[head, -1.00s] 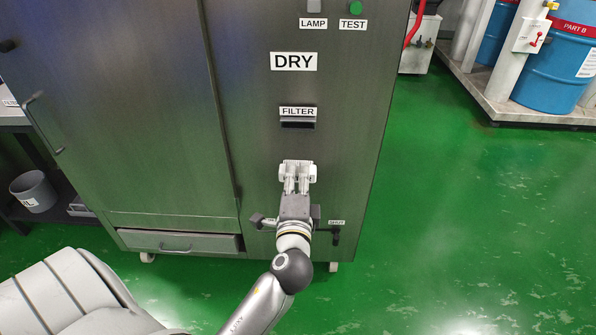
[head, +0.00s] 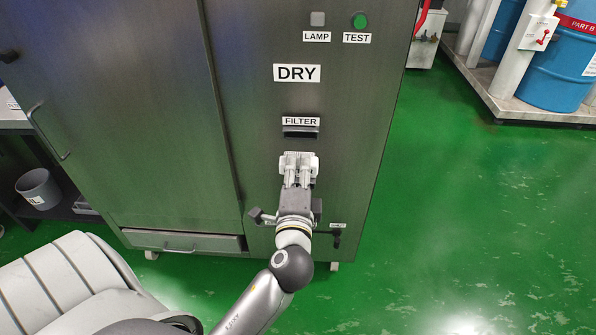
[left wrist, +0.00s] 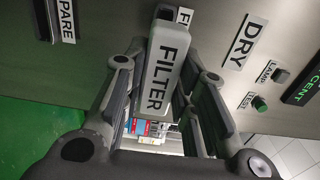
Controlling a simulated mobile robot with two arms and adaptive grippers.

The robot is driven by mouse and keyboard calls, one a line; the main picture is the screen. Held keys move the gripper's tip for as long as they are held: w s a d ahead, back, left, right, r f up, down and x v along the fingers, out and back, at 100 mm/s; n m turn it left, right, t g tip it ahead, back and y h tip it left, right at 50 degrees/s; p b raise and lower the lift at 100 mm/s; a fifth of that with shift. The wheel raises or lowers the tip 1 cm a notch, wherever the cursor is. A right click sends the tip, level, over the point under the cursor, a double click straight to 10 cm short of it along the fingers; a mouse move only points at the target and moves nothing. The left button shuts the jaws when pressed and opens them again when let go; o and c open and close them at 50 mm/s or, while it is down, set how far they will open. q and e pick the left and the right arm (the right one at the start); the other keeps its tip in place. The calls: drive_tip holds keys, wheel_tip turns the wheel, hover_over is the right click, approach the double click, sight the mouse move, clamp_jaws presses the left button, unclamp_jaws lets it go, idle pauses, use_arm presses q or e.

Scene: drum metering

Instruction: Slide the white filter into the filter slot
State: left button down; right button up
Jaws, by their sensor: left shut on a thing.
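The white filter (left wrist: 162,75) carries the word FILTER on its face. My left gripper (left wrist: 160,95) is shut on it, with one finger on each side. In the head view the left gripper (head: 298,170) holds the filter (head: 298,156) in front of the steel cabinet, just below the filter slot (head: 300,132). The slot is a dark horizontal opening under a FILTER label (head: 301,121). The filter appears apart from the slot, lower than it. In the left wrist view the filter hides most of the slot area. My right gripper is not in view.
The cabinet front (head: 160,110) has a DRY label (head: 297,73), a grey lamp (head: 318,19) and a green TEST button (head: 360,21) above the slot.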

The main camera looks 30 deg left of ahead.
sight(299, 153)
use_arm(q)
drive_tip(key=shift+x, duration=2.45)
drive_tip(key=shift+w+a, duration=0.1)
drive_tip(key=shift+w, duration=0.05)
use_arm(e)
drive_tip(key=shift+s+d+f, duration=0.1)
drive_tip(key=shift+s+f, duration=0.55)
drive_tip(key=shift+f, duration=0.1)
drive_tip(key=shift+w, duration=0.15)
use_arm(q)
drive_tip(key=shift+p, duration=0.3)
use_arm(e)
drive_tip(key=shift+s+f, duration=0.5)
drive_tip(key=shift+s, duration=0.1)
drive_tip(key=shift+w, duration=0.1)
use_arm(q)
drive_tip(key=shift+r, duration=0.1)
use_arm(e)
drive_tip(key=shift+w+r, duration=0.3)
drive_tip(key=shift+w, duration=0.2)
